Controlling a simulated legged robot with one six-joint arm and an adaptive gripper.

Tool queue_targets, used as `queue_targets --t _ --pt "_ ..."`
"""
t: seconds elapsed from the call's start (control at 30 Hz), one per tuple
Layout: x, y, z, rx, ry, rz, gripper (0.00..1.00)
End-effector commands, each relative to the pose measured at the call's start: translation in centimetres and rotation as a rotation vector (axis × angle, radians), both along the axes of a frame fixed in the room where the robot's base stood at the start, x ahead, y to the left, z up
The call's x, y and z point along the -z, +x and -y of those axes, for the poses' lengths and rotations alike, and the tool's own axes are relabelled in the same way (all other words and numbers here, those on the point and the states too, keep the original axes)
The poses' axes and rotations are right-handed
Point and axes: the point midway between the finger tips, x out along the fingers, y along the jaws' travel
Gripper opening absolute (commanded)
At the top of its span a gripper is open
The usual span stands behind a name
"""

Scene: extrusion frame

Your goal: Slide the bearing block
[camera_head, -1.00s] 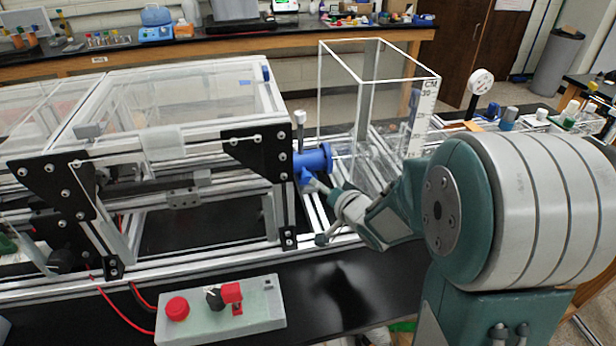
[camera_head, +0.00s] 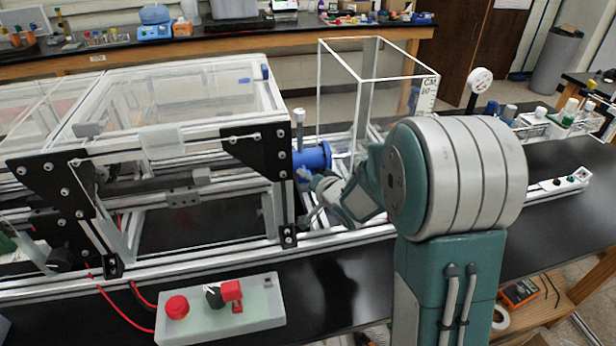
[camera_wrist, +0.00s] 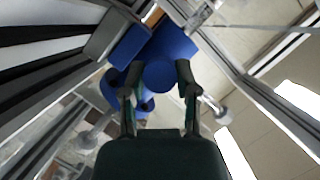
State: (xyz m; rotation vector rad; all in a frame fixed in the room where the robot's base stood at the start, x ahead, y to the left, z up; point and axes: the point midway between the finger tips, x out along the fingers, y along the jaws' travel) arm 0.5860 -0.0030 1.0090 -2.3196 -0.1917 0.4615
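A grey block (camera_head: 185,198), probably the bearing block, sits on a rail at the front of the extrusion frame (camera_head: 170,262), left of the black corner plate. My gripper (camera_head: 306,200) is just right of that plate, below and in front of the blue pipe fitting (camera_head: 314,158), well right of the block. In the wrist view my gripper (camera_wrist: 157,78) has its fingers apart, with a rounded end of the blue fitting (camera_wrist: 165,45) seen between them. I cannot tell if they touch it. The block is not recognisable in the wrist view.
A control box (camera_head: 220,308) with red knobs lies on the black bench in front of the frame. A clear tank (camera_head: 340,85) stands behind my gripper. Black corner plates (camera_head: 262,150) and frame bars are close on its left. Bare bench (camera_head: 345,290) lies in front.

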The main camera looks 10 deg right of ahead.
Motion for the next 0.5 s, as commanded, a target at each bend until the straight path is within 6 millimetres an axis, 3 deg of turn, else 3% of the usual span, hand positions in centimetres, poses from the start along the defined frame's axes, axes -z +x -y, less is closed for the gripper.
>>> queue_targets --t 0.5 --pt "0.12 0.01 0.05 0.002 0.0 -0.003 0.0"
